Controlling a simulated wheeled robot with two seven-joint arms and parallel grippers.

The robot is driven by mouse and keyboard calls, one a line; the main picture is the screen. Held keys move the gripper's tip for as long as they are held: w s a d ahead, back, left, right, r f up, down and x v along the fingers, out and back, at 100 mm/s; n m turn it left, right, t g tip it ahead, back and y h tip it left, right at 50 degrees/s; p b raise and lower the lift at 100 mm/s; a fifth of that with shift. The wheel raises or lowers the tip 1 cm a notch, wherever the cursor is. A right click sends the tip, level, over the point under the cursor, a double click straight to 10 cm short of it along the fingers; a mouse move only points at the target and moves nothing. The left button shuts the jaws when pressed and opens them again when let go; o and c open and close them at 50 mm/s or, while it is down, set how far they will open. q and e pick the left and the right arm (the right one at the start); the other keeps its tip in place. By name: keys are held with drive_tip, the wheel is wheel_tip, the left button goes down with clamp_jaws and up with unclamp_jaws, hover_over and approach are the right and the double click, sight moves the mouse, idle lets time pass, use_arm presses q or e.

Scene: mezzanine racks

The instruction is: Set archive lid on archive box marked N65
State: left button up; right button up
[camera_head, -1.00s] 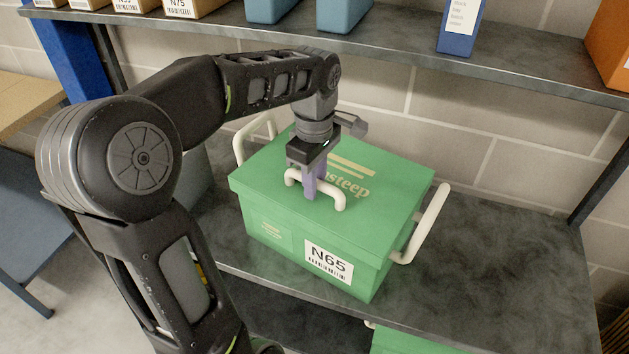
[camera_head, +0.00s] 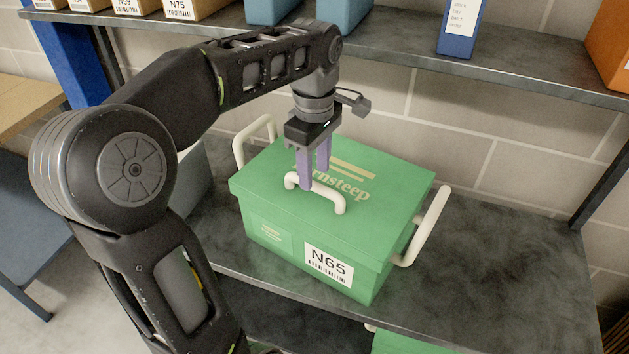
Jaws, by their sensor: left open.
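The green archive box (camera_head: 284,251) with the N65 label stands on the dark shelf, with white side handles. The green archive lid (camera_head: 382,188) sits on top of the box, level and seemingly flush along the visible edges. A white handle (camera_head: 334,199) stands up from the lid's top. The lid's back edge is partly hidden by my arm. My right gripper is not in view.
The dark shelf (camera_head: 490,270) has free room to the right of the box. An upper shelf (camera_head: 480,72) behind carries labelled boxes, blue bins, a blue binder (camera_head: 459,28) and an orange box (camera_head: 612,45). Another green box (camera_head: 400,343) shows below the shelf's front edge.

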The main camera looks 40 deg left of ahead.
use_arm(q)
wheel_tip(320, 180, up, 4)
drive_tip(key=p, duration=0.2)
drive_tip(key=shift+f+p, duration=0.25)
drive_tip(key=shift+p, duration=0.05)
drive_tip(key=shift+f, duration=0.1)
idle(0.5)
